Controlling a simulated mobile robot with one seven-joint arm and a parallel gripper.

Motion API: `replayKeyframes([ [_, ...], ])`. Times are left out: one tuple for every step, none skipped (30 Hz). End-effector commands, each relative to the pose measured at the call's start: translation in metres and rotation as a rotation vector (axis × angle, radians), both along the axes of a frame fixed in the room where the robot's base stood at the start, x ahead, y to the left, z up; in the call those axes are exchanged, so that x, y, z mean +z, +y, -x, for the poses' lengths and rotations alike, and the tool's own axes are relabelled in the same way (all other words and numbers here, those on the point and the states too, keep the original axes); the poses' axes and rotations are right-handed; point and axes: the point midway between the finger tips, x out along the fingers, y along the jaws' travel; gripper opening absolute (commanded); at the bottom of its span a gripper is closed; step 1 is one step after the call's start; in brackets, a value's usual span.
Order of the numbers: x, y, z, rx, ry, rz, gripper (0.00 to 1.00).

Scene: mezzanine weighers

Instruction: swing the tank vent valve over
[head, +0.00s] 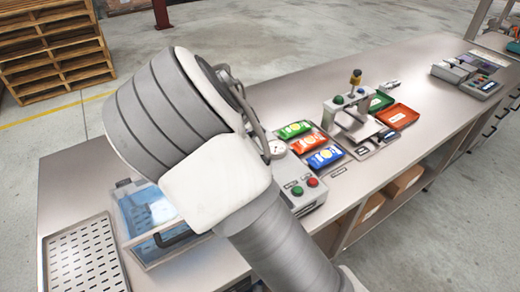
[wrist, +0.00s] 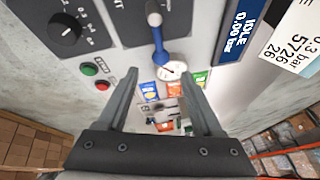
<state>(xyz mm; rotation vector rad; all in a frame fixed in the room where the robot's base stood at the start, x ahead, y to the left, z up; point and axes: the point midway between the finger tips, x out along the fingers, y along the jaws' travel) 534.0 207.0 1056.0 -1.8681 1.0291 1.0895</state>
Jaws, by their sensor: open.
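In the wrist view a small lever valve with a blue handle and a grey rounded end (wrist: 157,36) stands out from a light grey panel (wrist: 200,30). In the head view my arm hides the gripper and lever. A clear blue tank (head: 133,199) stands at the bench's left.
Beside the lever are a black knob (wrist: 66,30), green and red buttons (wrist: 89,69) and a blue display (wrist: 238,28) reading IDLE 0.00 bar. Coloured packets (head: 325,157), a weighing stand (head: 350,116) and a slotted tray (head: 85,262) occupy the bench (head: 425,75).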

Motion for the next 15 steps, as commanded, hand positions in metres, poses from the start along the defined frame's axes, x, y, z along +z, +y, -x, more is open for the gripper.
replayKeyframes([
  [0.013,0.005,0.004,0.003,-0.003,-0.003,0.67],
  [0.02,0.007,0.006,0.002,-0.003,-0.004,0.67],
  [0.028,0.01,0.01,0.003,-0.003,-0.004,0.67],
  [0.035,0.012,0.012,0.003,-0.003,-0.003,0.67],
  [0.041,0.014,0.014,0.003,-0.003,-0.003,0.67],
  [0.049,0.016,0.017,0.002,-0.004,-0.003,0.67],
  [0.055,0.017,0.019,0.002,-0.004,-0.003,0.67],
  [0.06,0.019,0.021,0.003,-0.002,-0.003,0.67],
  [0.066,0.021,0.023,0.003,-0.003,-0.002,0.67],
  [0.07,0.022,0.025,0.002,-0.001,-0.002,0.67],
  [0.074,0.023,0.026,0.002,-0.002,-0.003,0.67],
  [0.078,0.024,0.027,0.0,-0.002,-0.002,0.67],
  [0.081,0.025,0.029,0.0,-0.001,-0.002,0.67],
  [0.083,0.025,0.029,0.0,-0.001,0.0,0.67],
  [0.086,0.026,0.03,0.001,-0.002,-0.001,0.67],
])
